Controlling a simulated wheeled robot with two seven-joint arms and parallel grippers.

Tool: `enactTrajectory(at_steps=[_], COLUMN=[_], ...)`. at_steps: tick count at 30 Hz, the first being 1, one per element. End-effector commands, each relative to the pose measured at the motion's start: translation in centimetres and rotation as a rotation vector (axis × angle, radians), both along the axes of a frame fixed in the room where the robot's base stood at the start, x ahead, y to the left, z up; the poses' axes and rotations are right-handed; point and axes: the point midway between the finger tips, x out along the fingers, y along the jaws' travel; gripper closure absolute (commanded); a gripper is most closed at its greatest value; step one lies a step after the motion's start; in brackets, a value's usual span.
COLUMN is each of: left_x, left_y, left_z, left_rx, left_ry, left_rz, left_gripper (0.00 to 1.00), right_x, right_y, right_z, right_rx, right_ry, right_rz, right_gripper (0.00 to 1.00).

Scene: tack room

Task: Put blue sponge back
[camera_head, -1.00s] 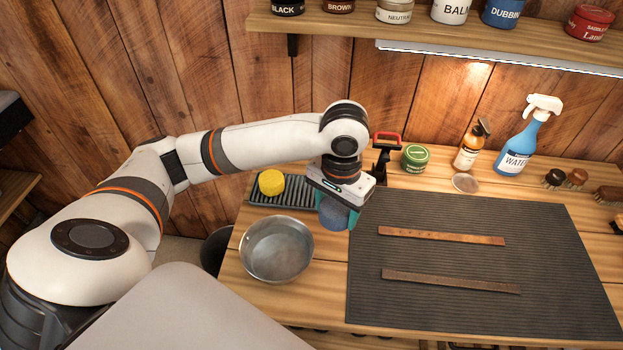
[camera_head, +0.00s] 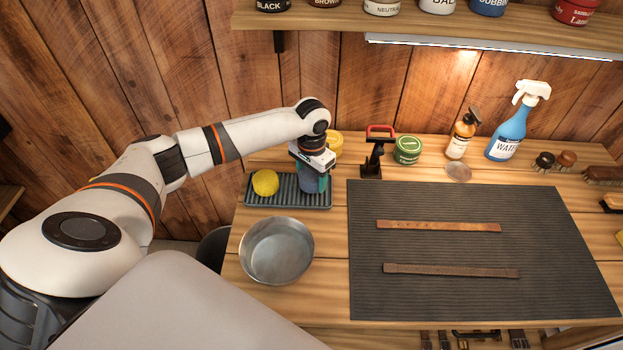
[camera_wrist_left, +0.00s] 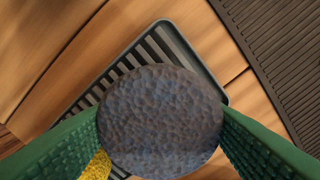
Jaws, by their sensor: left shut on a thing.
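The blue sponge (camera_wrist_left: 160,120) is round and pitted and fills the middle of the left wrist view. My left gripper (camera_head: 312,186) is shut on it, with a green finger pad on each side. In the head view the blue sponge (camera_head: 312,180) is over the right part of the dark ribbed tray (camera_head: 287,203). In the wrist view the tray's rim and slats (camera_wrist_left: 190,38) show behind the sponge. I cannot tell whether the sponge touches the tray. A yellow sponge (camera_head: 265,183) sits on the tray's left part. My right gripper is not in view.
A metal bowl (camera_head: 277,250) stands just in front of the tray. A yellow-lidded tin (camera_head: 335,142) is partly hidden behind my gripper. A black stand with a red top (camera_head: 374,155) and green tin (camera_head: 407,150) are to the right. Two leather straps lie on the dark mat (camera_head: 450,300).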

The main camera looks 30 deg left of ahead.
Motion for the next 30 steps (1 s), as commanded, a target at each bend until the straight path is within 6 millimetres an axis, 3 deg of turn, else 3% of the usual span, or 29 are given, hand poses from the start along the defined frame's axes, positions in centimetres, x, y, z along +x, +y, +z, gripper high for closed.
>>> enactTrajectory(at_steps=[5,16,17,20,30], left_x=[0.0,0.0,0.0,0.0,0.0], left_y=[0.0,0.0,0.0,0.0,0.0], left_z=[-1.8,-2.3,-2.2,-2.2,-2.0], left_rx=[0.000,-0.001,-0.001,0.000,0.001], left_ry=[0.000,0.000,0.000,0.000,-0.002], left_rz=[0.000,0.000,0.000,0.000,0.000], left_gripper=[0.68,0.68,0.37,0.20,0.18], right_x=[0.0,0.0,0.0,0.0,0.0], right_y=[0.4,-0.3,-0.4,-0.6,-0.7], right_z=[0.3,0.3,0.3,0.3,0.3], right_rx=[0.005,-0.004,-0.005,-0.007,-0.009], right_ry=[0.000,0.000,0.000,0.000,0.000], right_rz=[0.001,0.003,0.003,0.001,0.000], right_gripper=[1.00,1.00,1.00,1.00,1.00])
